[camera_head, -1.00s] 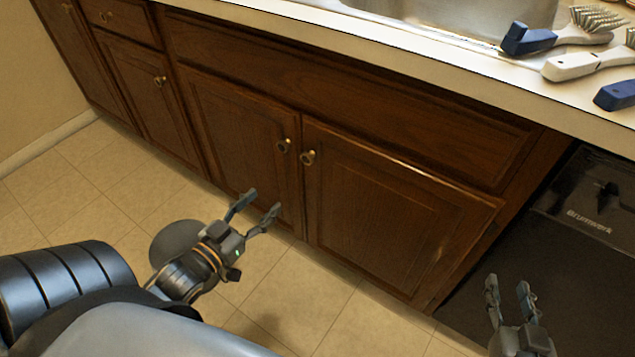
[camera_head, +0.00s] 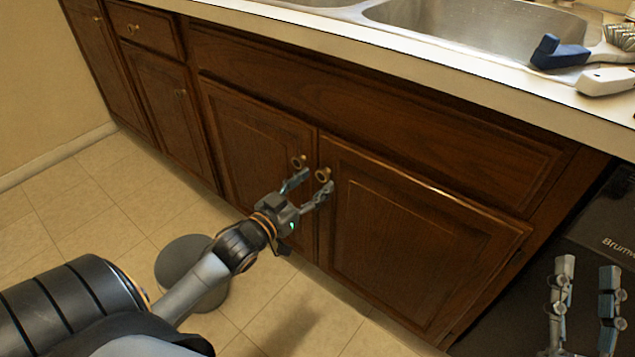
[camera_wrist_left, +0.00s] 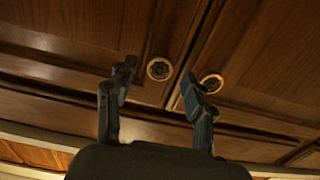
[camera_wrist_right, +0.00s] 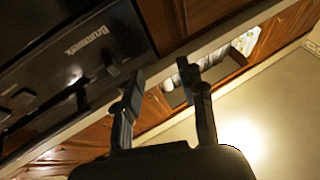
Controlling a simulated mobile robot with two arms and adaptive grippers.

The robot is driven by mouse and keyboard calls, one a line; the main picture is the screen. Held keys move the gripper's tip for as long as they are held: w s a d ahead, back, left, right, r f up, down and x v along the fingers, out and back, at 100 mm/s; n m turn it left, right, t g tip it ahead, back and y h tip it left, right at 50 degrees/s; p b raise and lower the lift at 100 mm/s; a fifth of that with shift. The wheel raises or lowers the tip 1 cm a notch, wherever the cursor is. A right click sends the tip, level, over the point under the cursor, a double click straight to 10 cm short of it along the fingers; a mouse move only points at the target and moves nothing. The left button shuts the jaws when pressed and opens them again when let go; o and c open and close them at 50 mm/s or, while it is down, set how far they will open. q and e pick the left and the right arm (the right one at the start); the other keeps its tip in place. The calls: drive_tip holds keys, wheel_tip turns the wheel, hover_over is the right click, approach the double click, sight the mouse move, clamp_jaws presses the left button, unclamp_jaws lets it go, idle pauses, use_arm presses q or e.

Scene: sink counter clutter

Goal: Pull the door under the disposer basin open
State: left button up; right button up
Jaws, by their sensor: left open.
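Two wooden doors meet below the sink, a left door (camera_head: 250,140) and a right door (camera_head: 415,235). Both look shut. Each has a round brass knob near the shared seam: the left knob (camera_head: 299,162) and the right knob (camera_head: 323,175). My left gripper (camera_head: 314,182) is open and empty, just in front of the knobs. In the left wrist view one knob (camera_wrist_left: 158,69) shows between the fingertips and another (camera_wrist_left: 211,83) just beyond one finger; contact cannot be told. My right gripper (camera_head: 588,268) is open and empty, in front of the black appliance.
The steel sink (camera_head: 470,25) is set in the pale counter (camera_head: 400,45). A blue-handled brush (camera_head: 558,52) and a white-handled one (camera_head: 605,80) lie by its right end. A black appliance (camera_head: 590,215) stands right of the doors.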

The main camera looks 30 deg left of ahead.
use_arm(q)
drive_tip(key=shift+w+d, duration=0.1)
drive_tip(key=shift+w, duration=0.85)
use_arm(e)
drive_tip(key=shift+s+r+t, duration=0.3)
drive_tip(key=shift+r+t, duration=0.05)
drive_tip(key=shift+r, duration=0.15)
drive_tip(key=shift+s+r+t, duration=0.3)
drive_tip(key=shift+r+t, duration=0.05)
drive_tip(key=shift+r, duration=0.15)
use_arm(q)
drive_tip(key=shift+c, duration=0.4)
clamp_jaws()
